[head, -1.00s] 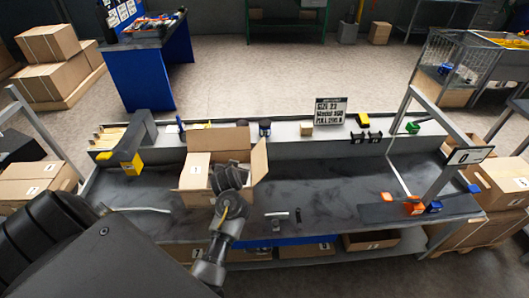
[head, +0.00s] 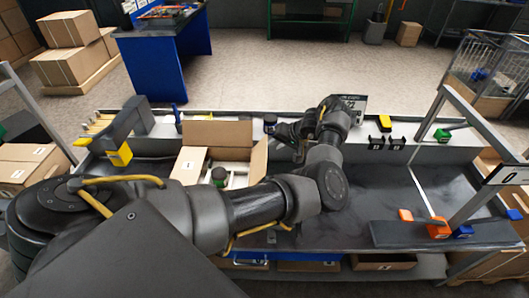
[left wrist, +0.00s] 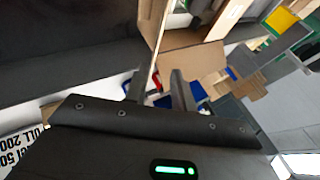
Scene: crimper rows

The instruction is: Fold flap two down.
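An open cardboard box (head: 190,163) stands on the dark bench, partly behind my left forearm. Its back flap (head: 217,133) stands up, and its right flap (head: 260,163) stands up leaning outward. A small labelled panel shows at its left. I cannot tell which flap is numbered two. My left gripper (head: 283,136) is right of the box, pointing left, apart from the right flap as far as I can see. In the left wrist view its two fingers (left wrist: 158,88) are apart with nothing held; brown cardboard (left wrist: 193,62) lies beyond them. My right gripper is out of view.
A yellow-tipped grey bracket (head: 122,150) is left of the box. Orange (head: 438,229) and blue (head: 462,231) pieces sit at the bench's right end. The bench middle right is clear.

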